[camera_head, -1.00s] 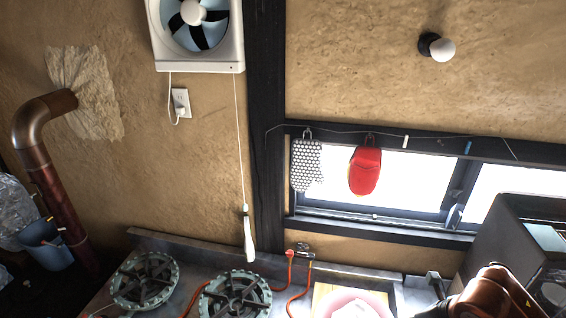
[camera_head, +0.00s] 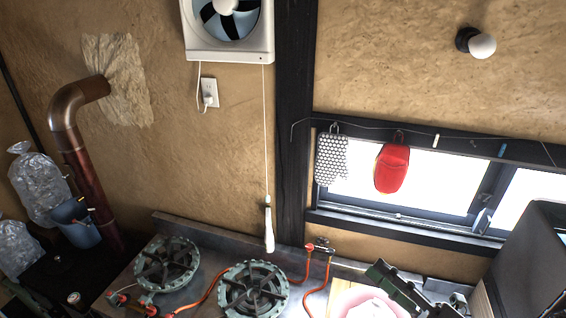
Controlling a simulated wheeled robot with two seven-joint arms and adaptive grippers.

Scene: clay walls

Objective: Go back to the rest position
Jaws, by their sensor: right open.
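My right gripper (camera_head: 396,284) shows at the lower right, dark with green parts. It reaches up over the counter beside the pink bowl (camera_head: 362,304), in front of the wall below the window. Its jaws are open, and I see nothing held in them. Its lower part and my right arm run out of the picture at the bottom. My left gripper is not in view.
Two round gas burners (camera_head: 166,264) (camera_head: 253,289) with orange hoses stand on the counter at the lower middle. A dark box (camera_head: 535,265) stands at the right edge. A white pull-cord handle (camera_head: 269,228) hangs above the counter. Mitts (camera_head: 392,168) hang at the window.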

